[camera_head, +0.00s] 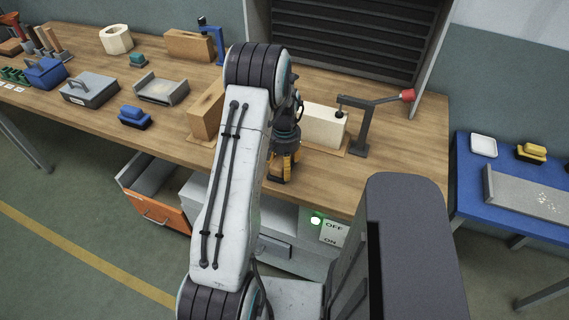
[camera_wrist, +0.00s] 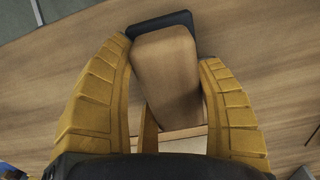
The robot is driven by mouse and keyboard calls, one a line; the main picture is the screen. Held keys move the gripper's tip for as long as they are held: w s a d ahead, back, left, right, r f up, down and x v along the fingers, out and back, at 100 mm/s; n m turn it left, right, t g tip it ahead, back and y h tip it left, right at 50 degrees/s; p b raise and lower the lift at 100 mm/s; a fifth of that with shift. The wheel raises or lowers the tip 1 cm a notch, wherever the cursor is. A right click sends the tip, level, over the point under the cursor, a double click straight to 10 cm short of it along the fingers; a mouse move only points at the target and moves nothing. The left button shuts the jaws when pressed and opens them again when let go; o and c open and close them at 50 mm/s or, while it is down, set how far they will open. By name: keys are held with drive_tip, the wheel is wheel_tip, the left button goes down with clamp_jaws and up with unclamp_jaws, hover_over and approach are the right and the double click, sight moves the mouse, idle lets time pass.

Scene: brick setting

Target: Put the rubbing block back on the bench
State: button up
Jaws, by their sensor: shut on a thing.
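My gripper (camera_wrist: 168,75) has its two yellow fingers on either side of the rubbing block, a tan block (camera_wrist: 165,65) with a black layer along its far end. The fingers are shut on it. The bench (camera_wrist: 265,45) top lies behind the block in the wrist view. In the head view my gripper (camera_head: 282,166) points down over the front part of the wooden bench (camera_head: 400,170), left of a cream block. The rubbing block is mostly hidden there by my gripper and arm. I cannot tell whether it touches the bench top.
The cream block (camera_head: 322,127) sits beside a clamp with a red knob (camera_head: 407,95). A brown wooden block (camera_head: 205,112) stands left of my arm, near a blue-handled block (camera_head: 134,118). A blue table (camera_head: 470,190) stands at right.

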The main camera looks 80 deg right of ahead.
drive_tip(key=o, duration=1.1)
drive_tip(key=shift+c, duration=0.2)
drive_tip(key=shift+r, duration=0.1)
